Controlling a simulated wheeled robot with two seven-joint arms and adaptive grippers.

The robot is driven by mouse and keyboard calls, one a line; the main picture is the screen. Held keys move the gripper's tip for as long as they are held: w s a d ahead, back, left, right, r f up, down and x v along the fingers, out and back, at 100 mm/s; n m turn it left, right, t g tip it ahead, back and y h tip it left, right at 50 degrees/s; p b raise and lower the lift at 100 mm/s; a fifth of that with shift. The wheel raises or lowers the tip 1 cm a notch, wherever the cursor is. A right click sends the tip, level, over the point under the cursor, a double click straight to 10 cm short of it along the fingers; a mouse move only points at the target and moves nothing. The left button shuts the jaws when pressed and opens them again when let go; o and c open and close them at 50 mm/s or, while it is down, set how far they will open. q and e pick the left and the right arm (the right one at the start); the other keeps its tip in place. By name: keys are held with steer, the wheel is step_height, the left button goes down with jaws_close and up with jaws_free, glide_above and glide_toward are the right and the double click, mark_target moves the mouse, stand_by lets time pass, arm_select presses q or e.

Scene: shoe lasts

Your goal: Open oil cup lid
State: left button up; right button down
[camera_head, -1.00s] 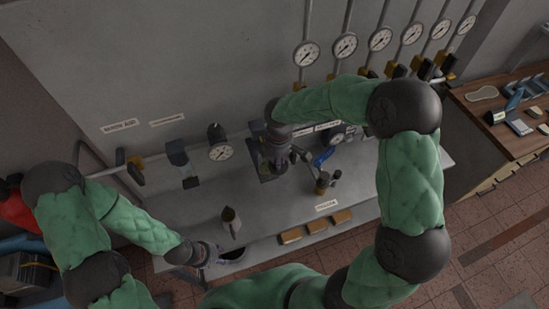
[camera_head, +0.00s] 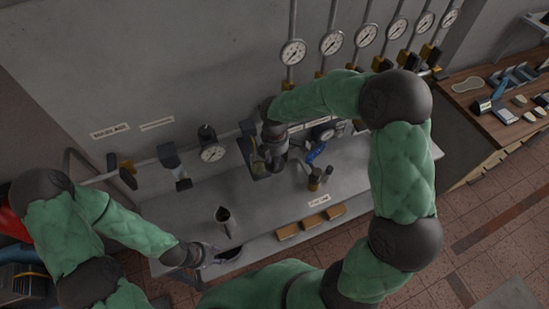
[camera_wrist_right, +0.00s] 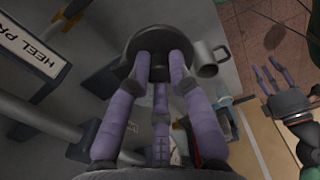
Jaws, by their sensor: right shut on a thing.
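My right gripper (camera_head: 275,163) is over the dark fixture in the middle of the grey bench. In the right wrist view its purple fingers (camera_wrist_right: 160,72) are shut on a dark round lid (camera_wrist_right: 150,38), which I take to be the oil cup lid. The fingers hide part of the lid, and I cannot tell whether it is seated or lifted. My left gripper (camera_head: 212,254) is at the bench's front edge, empty. It also shows in the right wrist view (camera_wrist_right: 272,75) with its fingers spread apart.
Small dark-topped jars (camera_head: 318,177) stand to the right. Gauges (camera_head: 212,152) and pipes line the back. Tan blocks (camera_head: 312,222) lie along the front shelf.

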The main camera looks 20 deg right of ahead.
steer(key=c, duration=1.1)
jaws_free()
step_height(320, 180, up, 12)
